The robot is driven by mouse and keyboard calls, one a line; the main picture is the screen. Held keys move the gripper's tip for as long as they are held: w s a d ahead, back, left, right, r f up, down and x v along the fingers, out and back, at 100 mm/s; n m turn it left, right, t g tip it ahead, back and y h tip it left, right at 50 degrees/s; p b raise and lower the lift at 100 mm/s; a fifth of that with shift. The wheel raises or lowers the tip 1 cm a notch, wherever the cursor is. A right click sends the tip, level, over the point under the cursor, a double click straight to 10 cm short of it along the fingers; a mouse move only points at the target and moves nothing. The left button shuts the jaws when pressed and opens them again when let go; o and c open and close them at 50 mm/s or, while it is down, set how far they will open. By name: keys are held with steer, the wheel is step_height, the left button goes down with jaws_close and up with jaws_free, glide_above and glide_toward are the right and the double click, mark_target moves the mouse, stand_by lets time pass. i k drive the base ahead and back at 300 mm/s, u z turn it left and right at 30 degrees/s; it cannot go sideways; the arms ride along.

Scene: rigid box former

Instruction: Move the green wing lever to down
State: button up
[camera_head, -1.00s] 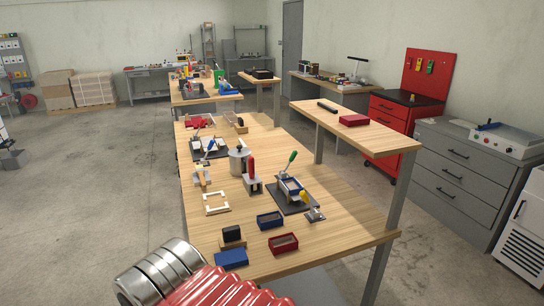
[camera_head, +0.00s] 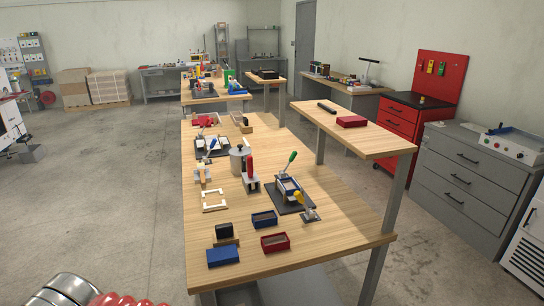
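The green lever (camera_head: 290,160) stands raised at the back of a small fixture, its grip tilted up and to the right. The fixture, which looks like the box former (camera_head: 289,187), has a blue and pale frame on a dark base plate (camera_head: 286,202) on the long wooden table. A yellow-handled clamp (camera_head: 299,199) is at its front right. A red-handled clamp (camera_head: 250,171) stands to its left. My gripper is out of view; only a silver and red ribbed part, likely of my arm, shows at the bottom left, well short of the fixture.
Open floor lies left.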

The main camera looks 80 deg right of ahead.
mark_target(295, 153)
steer(key=u, duration=0.95)
steer(key=k, duration=2.4)
steer(key=z, duration=0.75)
